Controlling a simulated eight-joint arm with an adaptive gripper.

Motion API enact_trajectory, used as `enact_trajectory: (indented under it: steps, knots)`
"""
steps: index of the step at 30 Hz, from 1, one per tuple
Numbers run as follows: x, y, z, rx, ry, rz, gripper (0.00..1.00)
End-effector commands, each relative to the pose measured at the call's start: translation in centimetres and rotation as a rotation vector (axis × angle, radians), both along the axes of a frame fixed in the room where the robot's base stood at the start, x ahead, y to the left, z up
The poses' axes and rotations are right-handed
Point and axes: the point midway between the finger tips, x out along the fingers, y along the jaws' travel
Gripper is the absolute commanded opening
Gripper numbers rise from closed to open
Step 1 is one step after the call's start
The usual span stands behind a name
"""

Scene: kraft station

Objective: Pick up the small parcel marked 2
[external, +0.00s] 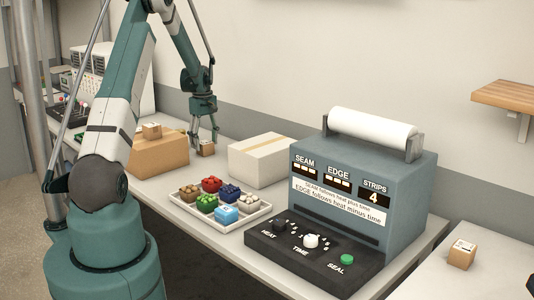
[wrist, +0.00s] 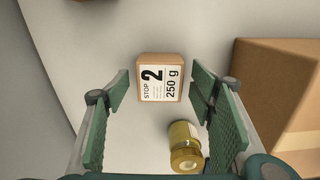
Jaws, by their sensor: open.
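Nothing is held. From these views I cannot tell how far the fingers reach down beside the parcel.
Externally, a brown box (external: 160,155) carries another small parcel (external: 151,130); a pale box (external: 258,159), compartment tray (external: 247,222) and sealing machine (external: 385,195) stand right. Another parcel (external: 462,254) is far right.

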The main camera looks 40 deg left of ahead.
Motion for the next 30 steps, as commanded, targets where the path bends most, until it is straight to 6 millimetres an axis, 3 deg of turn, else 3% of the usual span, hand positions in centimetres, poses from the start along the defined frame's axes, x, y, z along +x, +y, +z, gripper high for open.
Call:
enact_trajectory:
  steps: [6,22,30]
  knots:
    - [0.01,0.02,-1.29,0.000,0.000,0.000,0.55]
    - [0.00,0.02,-1.32,0.000,0.000,0.000,0.55]
    - [0.00,0.02,-1.32,0.000,0.000,0.000,0.21]
